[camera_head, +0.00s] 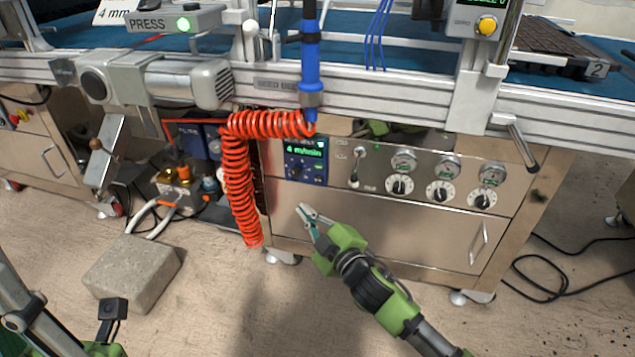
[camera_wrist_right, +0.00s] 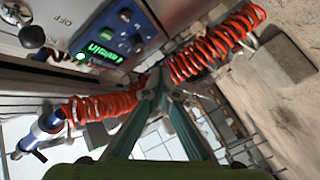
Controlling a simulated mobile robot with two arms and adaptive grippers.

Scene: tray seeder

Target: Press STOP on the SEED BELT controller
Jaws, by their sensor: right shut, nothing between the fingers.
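The SEED BELT controller (camera_head: 306,160) is a small blue panel with a green "4 m/min" display, set in the left part of the steel cabinet front. In the right wrist view the controller (camera_wrist_right: 118,38) appears tilted at the top, with a dark knob and small buttons; I cannot read which is STOP. My right gripper (camera_head: 306,212) is shut and empty, in front of the cabinet and below the controller, apart from it. Its fingertips (camera_wrist_right: 160,76) meet in the middle of the wrist view. My left gripper's fingers are not visible.
A coiled red air hose (camera_head: 238,180) hangs just left of the controller; it also crosses the wrist view (camera_wrist_right: 210,47). A toggle switch (camera_head: 357,165) and several dials and gauges are right of the controller. A stone block (camera_head: 132,272) lies on the floor at left.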

